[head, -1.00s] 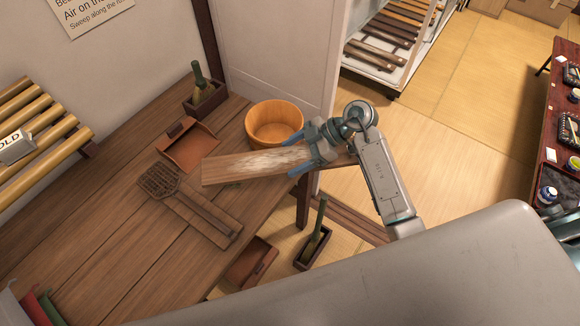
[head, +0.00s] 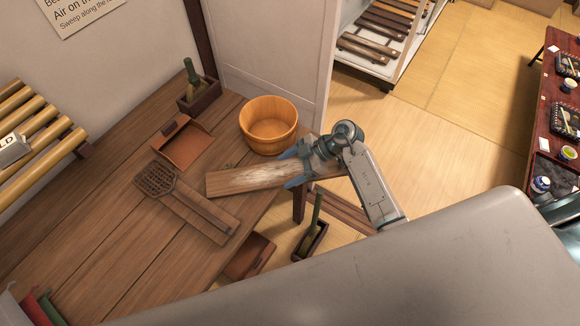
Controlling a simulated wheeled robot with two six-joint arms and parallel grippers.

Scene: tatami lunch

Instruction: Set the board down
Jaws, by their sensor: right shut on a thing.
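The board (head: 240,179) is a long wooden plank with a pale, whitish worn patch along its middle. My right gripper (head: 296,166) is shut on its right end, with blue fingers to either side. The board reaches left over the right part of the wooden table (head: 110,235), near its edge. I cannot tell whether its underside touches the table top. My left gripper is not in the head view.
A wooden tub (head: 269,127) stands just behind the board. A brown dustpan (head: 182,145) and a slotted wooden scraper (head: 158,180) on a plank lie to the left. A brush in a box (head: 198,93) stands at the back.

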